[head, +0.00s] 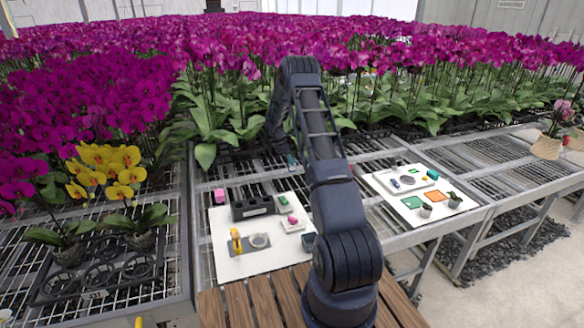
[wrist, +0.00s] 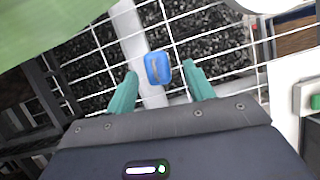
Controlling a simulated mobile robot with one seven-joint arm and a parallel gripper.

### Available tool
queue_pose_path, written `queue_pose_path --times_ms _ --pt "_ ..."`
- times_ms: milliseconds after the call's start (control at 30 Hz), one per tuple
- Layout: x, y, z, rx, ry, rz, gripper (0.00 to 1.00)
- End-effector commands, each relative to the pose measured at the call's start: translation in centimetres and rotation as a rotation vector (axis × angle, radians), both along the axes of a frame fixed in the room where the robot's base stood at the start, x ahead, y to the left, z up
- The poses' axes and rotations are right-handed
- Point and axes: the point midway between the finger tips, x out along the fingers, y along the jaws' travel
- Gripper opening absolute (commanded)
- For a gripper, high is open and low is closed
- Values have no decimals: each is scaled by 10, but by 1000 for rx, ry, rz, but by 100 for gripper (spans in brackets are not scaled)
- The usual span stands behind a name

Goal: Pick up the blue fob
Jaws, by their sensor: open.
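The blue fob (wrist: 158,68) shows in the wrist view as a small rounded blue piece with a thin grey strip across its face. It lies in the picture between the two teal fingertips of my gripper (wrist: 160,72), with a gap on each side. My gripper is open and points down over wire mesh. I cannot tell how far the fob is below the fingertips or what supports it. In the head view my gripper (head: 291,160) is small, above the bench behind the left white board, and the fob cannot be made out there.
The left white board (head: 228,268) carries a black tray (head: 252,206), a pink block (head: 219,196) and a yellow item (head: 236,240). The right white board (head: 385,184) holds coloured mats and small pots. Dense orchids (head: 400,85) stand behind; a green leaf (wrist: 45,25) is close in the wrist view.

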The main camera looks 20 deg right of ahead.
Motion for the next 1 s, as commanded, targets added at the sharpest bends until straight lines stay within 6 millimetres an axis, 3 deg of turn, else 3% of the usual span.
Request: queue_pose_path --times_ms 233,500,767,1000 --pt "0 -7 -16 0 0 -1 53" --pt "0 -21 -47 -1 -1 -2 53" --pt "0 -22 -51 0 -1 -1 53" --pt "0 -22 -51 0 -1 -1 8"
